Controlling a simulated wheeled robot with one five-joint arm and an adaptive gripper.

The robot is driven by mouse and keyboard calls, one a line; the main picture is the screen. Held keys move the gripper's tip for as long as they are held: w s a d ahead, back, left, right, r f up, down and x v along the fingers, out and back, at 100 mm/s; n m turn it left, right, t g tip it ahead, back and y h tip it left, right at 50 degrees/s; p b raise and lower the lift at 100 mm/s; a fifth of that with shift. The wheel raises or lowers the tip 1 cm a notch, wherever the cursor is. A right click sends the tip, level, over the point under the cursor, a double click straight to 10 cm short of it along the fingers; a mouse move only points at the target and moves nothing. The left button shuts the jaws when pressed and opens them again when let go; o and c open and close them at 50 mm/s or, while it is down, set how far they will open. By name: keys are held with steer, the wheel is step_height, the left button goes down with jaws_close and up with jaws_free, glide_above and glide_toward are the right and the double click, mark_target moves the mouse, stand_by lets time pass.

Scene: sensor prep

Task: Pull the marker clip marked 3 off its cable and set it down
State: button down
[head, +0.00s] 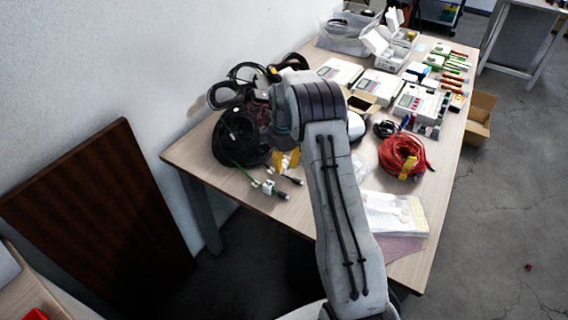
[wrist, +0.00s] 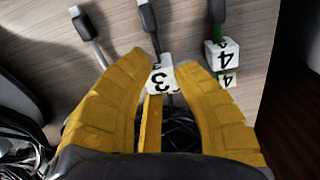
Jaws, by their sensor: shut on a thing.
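My gripper (wrist: 165,72) has yellow fingers and is shut on the white marker clip marked 3 (wrist: 160,79), with the clip between the fingertips. A grey cable with a black plug (wrist: 149,17) runs up out of the clip in the wrist view, so the clip appears to be on that cable. In the head view my gripper (head: 287,163) is low over the near left part of the table, and clip 3 is hidden there. A white clip marked 4 (wrist: 222,55) sits on the neighbouring cable, just right of my gripper in the wrist view.
Another black cable plug (wrist: 84,27) lies at the left in the wrist view. Black coiled cables (head: 236,140) lie beside the wall. A red cable coil (head: 404,156), boxes and devices fill the table's right and far parts. Bare tabletop (head: 206,155) shows near the left edge.

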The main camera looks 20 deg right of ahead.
steer(key=shift+r+p, duration=0.6)
steer(key=shift+r, duration=0.3)
stand_by(0.8)
